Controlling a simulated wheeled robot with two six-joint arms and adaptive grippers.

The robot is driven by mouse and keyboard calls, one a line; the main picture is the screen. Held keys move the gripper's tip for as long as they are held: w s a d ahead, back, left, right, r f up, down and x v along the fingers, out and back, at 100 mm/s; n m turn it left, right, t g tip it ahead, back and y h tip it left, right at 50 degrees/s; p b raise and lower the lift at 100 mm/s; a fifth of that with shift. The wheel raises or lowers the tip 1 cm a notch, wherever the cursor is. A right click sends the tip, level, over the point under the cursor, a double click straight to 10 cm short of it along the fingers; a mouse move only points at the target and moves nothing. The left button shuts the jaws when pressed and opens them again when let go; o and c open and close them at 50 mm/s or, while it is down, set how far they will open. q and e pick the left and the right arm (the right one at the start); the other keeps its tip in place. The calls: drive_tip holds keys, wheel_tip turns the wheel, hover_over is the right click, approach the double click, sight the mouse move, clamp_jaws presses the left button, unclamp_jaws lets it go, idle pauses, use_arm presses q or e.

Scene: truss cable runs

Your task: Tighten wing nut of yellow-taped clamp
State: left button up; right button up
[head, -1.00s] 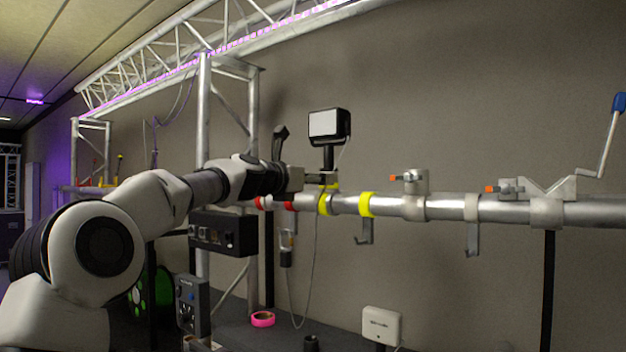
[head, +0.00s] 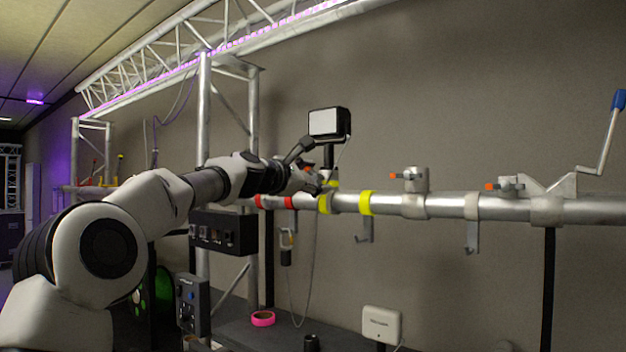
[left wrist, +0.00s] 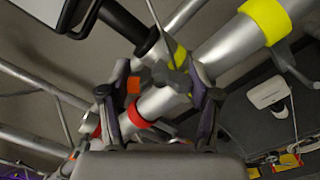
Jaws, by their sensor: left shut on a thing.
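The yellow-taped clamp (head: 323,204) sits on the horizontal silver pipe (head: 440,206), under the small lamp (head: 324,122) on its black post. My left gripper (head: 317,182) reaches it from the left, tilted about its own axis. In the left wrist view my left gripper (left wrist: 160,80) has its fingers either side of a small grey part at the clamp, shut on what I take to be the wing nut. An orange piece (left wrist: 133,86) shows beside the left finger. The yellow tape (left wrist: 181,56) shows just behind the fingers. The wing nut itself is mostly hidden. My right gripper is out of view.
A second yellow band (head: 366,203) and two red bands (head: 289,202) mark the pipe. Other clamps with orange-tipped bolts (head: 414,180) stand to the right. A thin cable (head: 312,270) hangs below the lamp. A hook (head: 364,232) hangs under the pipe. The wall side is open.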

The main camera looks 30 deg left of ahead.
use_arm(q)
drive_tip(key=m+b, duration=0.1)
drive_tip(key=m, duration=0.5)
drive_tip(key=shift+r, duration=0.15)
drive_tip(key=m+b, duration=0.1)
drive_tip(key=m, duration=0.5)
drive_tip(key=shift+m+b, duration=0.3)
drive_tip(key=shift+b, duration=0.1)
drive_tip(key=m+b, duration=0.1)
drive_tip(key=m, duration=0.5)
drive_tip(key=m+b, duration=0.1)
drive_tip(key=m, duration=0.6)
drive_tip(key=shift+m, duration=0.3)
drive_tip(key=o, duration=0.9)
drive_tip(key=shift+o, duration=1.2)
drive_tip(key=shift+w+f, duration=0.2)
drive_tip(key=shift+s, duration=0.15)
